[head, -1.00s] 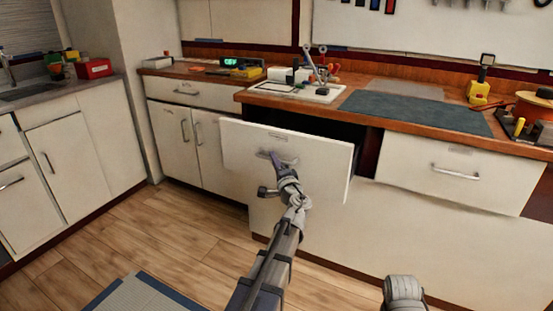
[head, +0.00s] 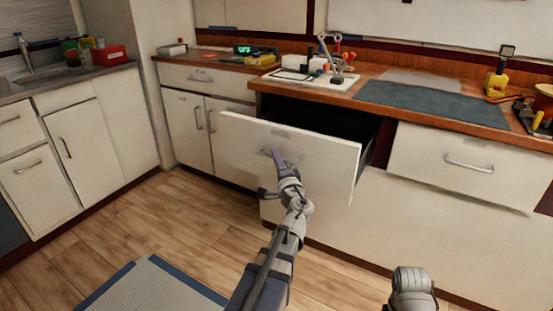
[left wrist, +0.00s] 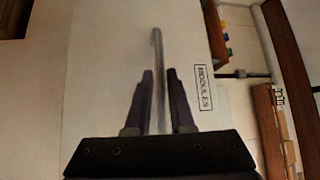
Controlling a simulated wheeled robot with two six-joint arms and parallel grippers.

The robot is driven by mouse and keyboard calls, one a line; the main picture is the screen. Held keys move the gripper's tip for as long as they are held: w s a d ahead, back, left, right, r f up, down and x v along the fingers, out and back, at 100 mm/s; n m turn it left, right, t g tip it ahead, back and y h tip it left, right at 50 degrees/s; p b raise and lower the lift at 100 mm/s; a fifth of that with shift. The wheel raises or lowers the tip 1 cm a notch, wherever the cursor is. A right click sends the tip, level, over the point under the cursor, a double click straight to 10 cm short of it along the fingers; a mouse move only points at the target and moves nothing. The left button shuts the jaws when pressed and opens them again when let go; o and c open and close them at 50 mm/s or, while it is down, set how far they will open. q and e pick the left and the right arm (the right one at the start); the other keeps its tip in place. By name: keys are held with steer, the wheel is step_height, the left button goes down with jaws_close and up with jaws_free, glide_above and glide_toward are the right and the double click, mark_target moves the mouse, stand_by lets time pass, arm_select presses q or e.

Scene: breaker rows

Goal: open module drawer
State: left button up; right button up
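The module drawer (head: 310,155) has a white front and stands pulled out below the wooden counter. Its dark inside shows behind the front in the head view. In the left wrist view its front (left wrist: 100,70) bears a label reading "MODULES" (left wrist: 203,88). My left gripper (head: 278,160) is at the drawer's handle. In the left wrist view the fingers (left wrist: 158,100) stand on both sides of the metal handle bar (left wrist: 157,60), close against it. My right arm shows only in part at the bottom; its gripper is not visible.
A closed drawer (head: 470,165) is to the right. A cabinet with doors (head: 205,120) stands to the left. The counter holds a dark mat (head: 430,105), a white board with tools (head: 315,85) and a yellow tool (head: 495,82).

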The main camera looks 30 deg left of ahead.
arm_select(q)
steer(key=o, duration=0.3)
steer(key=b+v, duration=0.1)
steer(key=v, duration=0.6)
steer(key=shift+s+d, duration=0.25)
steer(key=shift+d, duration=0.1)
steer(key=shift+f, duration=0.15)
